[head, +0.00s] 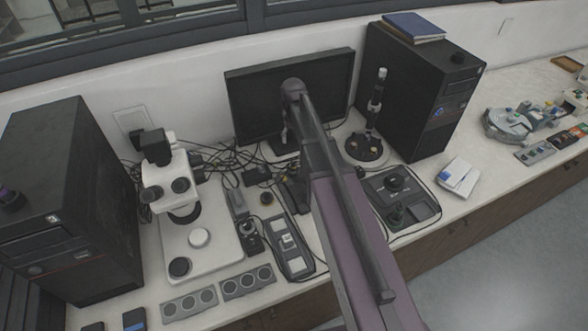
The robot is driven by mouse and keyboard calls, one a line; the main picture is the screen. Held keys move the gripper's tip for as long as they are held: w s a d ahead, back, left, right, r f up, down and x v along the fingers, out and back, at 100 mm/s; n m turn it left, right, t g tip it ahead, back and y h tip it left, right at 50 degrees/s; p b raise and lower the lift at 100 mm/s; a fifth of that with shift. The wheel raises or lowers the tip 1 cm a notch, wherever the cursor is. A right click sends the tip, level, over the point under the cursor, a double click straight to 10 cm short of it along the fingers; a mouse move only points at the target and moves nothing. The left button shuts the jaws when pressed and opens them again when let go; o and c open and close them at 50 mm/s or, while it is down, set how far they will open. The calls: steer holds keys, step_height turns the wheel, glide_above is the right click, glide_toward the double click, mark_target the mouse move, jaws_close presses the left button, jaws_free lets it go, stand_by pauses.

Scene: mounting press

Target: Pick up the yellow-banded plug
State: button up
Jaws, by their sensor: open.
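I cannot make out a yellow band on any plug in the head view. Tiny coloured pieces also sit around a grey round device (508,124) at the far right. My arm reaches up through the middle of the view, bends in front of the monitor and drops behind its own links. My gripper's fingers cannot be made out there, and nothing held shows.
A white microscope (197,240) and a black computer tower (70,200) stand left. Grey socket strips (248,282) lie at the front edge. A monitor (250,100), cables, a stand (364,148) and a second tower (415,95) are behind.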

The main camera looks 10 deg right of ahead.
mark_target(293, 164)
steer(key=shift+f, duration=0.15)
step_height(293, 164, down, 8)
steer(key=b, duration=0.8)
steer(key=shift+f, duration=0.15)
steer(key=shift+b, duration=0.3)
steer(key=shift+f+b, duration=2.55)
steer(key=shift+f, duration=0.05)
jaws_close()
